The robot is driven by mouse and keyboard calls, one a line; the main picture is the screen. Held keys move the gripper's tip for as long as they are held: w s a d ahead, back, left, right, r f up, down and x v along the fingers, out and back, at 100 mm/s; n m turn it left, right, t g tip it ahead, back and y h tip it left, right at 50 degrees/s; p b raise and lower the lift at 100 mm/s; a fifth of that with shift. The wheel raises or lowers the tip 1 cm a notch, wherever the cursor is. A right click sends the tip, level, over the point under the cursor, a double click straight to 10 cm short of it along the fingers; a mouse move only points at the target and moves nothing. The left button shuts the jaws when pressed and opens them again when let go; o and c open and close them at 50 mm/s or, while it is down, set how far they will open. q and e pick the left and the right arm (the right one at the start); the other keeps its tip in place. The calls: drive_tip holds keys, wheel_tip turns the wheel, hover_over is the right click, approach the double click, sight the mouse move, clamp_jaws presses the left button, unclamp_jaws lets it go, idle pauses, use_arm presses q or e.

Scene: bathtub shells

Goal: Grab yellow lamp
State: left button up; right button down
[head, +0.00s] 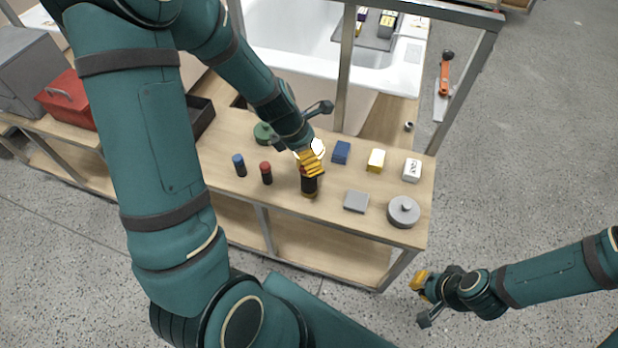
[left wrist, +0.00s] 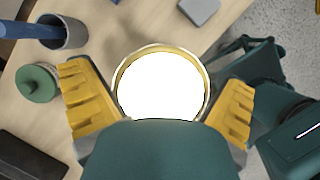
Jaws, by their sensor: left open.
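The yellow lamp shows in the left wrist view as a glowing white disc (left wrist: 160,85) with a yellow rim. In the head view its white glow (head: 317,146) shows beside my left gripper (head: 311,163), which hides much of it. My left gripper's yellow fingers stand apart on both sides of the lamp in the left wrist view (left wrist: 160,93). I cannot tell whether they touch it. My right gripper (head: 421,284) is off the front right of the workbench, over the floor, far from the lamp; its finger opening is unclear.
On the workbench (head: 335,222) stand a black cylinder (head: 309,187) close to my left gripper, blue (head: 239,165) and red-topped (head: 266,173) cylinders, a blue block (head: 341,152), a yellow block (head: 376,160), a grey block (head: 356,201) and a grey round lidded piece (head: 403,211). A metal post (head: 347,70) rises behind.

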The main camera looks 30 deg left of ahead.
use_arm(q)
drive_tip(key=shift+r, duration=0.1)
drive_tip(key=c, duration=1.2)
drive_tip(key=shift+c, duration=0.2)
